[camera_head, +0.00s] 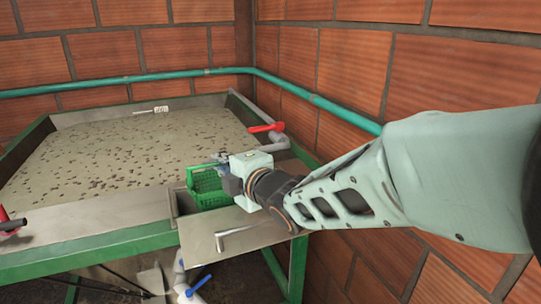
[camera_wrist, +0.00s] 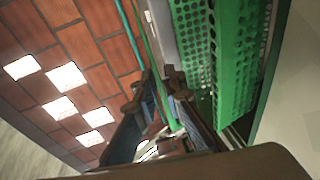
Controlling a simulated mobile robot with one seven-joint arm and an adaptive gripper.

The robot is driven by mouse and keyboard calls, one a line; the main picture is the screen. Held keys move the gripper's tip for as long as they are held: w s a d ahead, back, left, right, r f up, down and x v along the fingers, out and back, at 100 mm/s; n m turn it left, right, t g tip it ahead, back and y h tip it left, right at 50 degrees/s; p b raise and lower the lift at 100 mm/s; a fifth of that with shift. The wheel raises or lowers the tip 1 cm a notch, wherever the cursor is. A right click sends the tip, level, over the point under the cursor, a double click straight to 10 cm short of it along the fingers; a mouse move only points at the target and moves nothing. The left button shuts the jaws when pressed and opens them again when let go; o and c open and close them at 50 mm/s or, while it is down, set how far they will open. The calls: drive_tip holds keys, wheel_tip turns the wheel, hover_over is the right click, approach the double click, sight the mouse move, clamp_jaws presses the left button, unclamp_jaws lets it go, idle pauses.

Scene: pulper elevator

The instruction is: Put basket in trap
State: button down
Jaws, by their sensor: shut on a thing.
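The green perforated basket (camera_head: 206,188) is at the front right corner of the tank, between two metal panels. It also fills the right of the wrist view (camera_wrist: 215,60). My gripper (camera_head: 222,160) is at the basket's far upper side, shut on its edge. In the wrist view, my gripper's dark fingers (camera_wrist: 160,88) meet beside the basket wall. I take the trap to be the recess around the basket; its inside is hidden, so I cannot tell how deep the basket sits. A flat metal panel with a handle (camera_head: 240,236) lies in front.
The green-framed tank (camera_head: 110,150) holds murky liquid with floating bits. A red-handled valve (camera_head: 267,128) and grey pipe stand just behind my gripper. A blue-handled valve (camera_head: 198,285) is below. Brick walls (camera_head: 450,75) with a green pipe close off the back and right.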

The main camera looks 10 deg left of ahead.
drive_tip(key=shift+r+p, duration=0.7)
drive_tip(key=shift+r, duration=0.7)
drive_tip(key=shift+f+b, duration=0.1)
drive_tip(key=shift+b, duration=0.2)
drive_tip(key=shift+r, duration=0.25)
